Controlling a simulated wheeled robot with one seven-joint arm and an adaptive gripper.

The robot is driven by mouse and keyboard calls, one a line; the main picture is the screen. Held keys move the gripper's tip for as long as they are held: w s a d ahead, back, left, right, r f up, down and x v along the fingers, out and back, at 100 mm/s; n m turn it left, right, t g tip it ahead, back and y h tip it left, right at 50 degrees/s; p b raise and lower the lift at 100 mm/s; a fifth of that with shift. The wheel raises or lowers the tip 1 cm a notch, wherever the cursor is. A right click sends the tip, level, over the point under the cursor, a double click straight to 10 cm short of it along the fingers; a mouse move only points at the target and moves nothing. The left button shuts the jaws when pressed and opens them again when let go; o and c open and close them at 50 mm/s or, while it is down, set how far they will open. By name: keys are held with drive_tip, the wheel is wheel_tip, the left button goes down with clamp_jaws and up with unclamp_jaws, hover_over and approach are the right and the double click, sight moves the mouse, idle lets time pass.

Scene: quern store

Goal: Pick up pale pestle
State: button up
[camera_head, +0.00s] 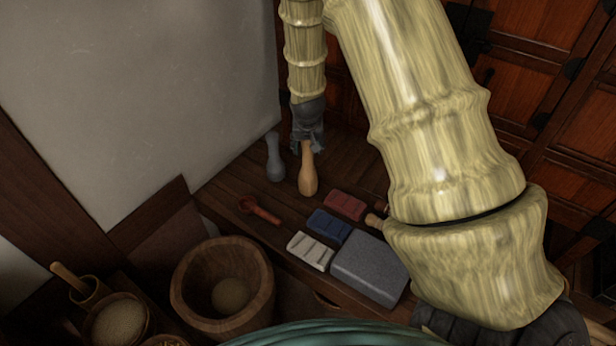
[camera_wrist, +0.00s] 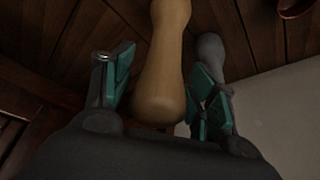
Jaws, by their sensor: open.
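The pale pestle (camera_head: 308,177) is a tan wooden club shape standing upright on the dark plank top, below my gripper (camera_head: 307,143). In the wrist view the pale pestle (camera_wrist: 160,88) lies between my two teal-padded fingers, its rounded end close to the palm. My gripper is open, its fingers on either side of the pestle. A gap shows on the left; on the right, the finger is very near, and I cannot tell if it touches. The pestle's top is partly hidden by the fingers in the head view.
A grey pestle (camera_head: 275,160) stands just left of the pale one, close behind one finger in the wrist view (camera_wrist: 212,58). A red scoop (camera_head: 262,211), red (camera_head: 345,204), blue (camera_head: 329,226) and white (camera_head: 310,251) blocks, a grey stone block (camera_head: 370,268) and a wooden mortar (camera_head: 190,290) are nearer.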

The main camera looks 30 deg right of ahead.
drive_tip(key=shift+x, duration=1.25)
drive_tip(key=shift+r, duration=0.1)
clamp_jaws()
